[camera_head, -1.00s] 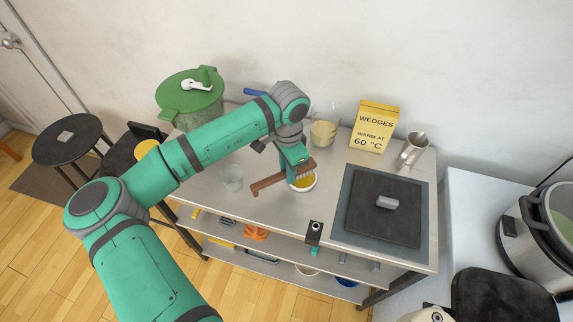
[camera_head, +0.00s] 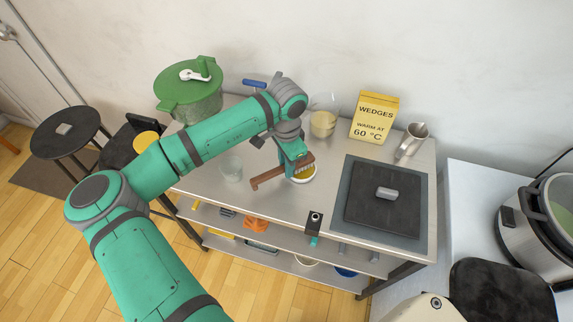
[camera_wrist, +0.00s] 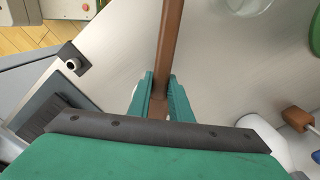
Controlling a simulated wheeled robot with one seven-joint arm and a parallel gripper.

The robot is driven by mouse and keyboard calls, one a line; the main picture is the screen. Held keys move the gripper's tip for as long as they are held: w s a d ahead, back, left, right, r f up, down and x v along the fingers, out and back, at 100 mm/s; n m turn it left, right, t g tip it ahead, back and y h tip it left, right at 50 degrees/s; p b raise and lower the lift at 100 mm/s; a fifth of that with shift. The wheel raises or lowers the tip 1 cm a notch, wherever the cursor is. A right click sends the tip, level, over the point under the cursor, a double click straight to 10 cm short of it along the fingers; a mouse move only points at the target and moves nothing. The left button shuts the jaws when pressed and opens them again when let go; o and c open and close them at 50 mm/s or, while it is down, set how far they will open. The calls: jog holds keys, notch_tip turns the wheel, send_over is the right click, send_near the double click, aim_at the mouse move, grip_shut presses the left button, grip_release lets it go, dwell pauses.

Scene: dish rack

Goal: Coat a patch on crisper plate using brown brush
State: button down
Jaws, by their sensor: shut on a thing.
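The brown brush (camera_head: 268,178) is in my gripper (camera_head: 291,160), which is shut on its handle. The handle also shows in the wrist view (camera_wrist: 171,45), passing between the green fingers (camera_wrist: 160,98). The brush head is over a small white dish (camera_head: 303,180) with yellow contents. I cannot tell whether the bristles touch the contents. The crisper plate seems to be the dark square plate (camera_head: 368,208) with a grey block-shaped handle on it, lying at the table's right end, apart from the brush.
A yellow box (camera_head: 374,115) and a metal jug (camera_head: 412,140) stand behind the plate. A glass jug (camera_head: 323,123) is behind the dish, a clear glass (camera_head: 231,167) left of the brush. A green pot (camera_head: 190,95) stands back left. A small black holder (camera_head: 314,223) is at the front edge.

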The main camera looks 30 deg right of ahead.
jog(key=shift+f, duration=0.6)
dwell(1.4)
jog(key=shift+r, duration=0.1)
jog(key=shift+r, duration=3.5)
